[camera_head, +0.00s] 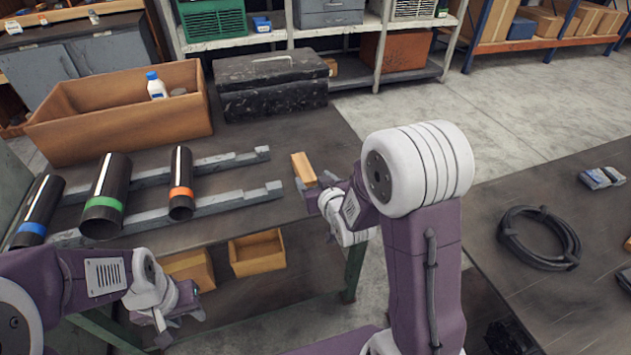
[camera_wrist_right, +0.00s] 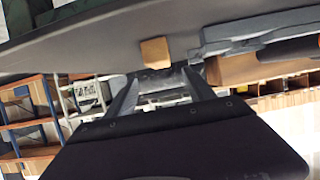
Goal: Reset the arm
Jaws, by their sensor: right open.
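My right gripper (camera_head: 318,190) is at the right edge of the workbench, just beside a small wooden block (camera_head: 303,168). In the right wrist view, my right gripper (camera_wrist_right: 163,80) has its two fingers apart. The wooden block (camera_wrist_right: 155,52) shows just beyond the fingertips, on the bench edge. I cannot tell whether they touch it. My left gripper (camera_head: 178,316) hangs in front of the bench's near edge, at the lower left. It seems to hold nothing, and its jaw gap is not clear.
Black pipes with blue (camera_head: 38,210), green (camera_head: 106,197) and orange (camera_head: 181,183) bands lie on grey rails (camera_head: 235,199). A cardboard tray (camera_head: 130,115) and black toolbox (camera_head: 270,85) stand behind. Bins (camera_head: 257,253) sit below. A right-hand table holds a cable coil (camera_head: 540,238).

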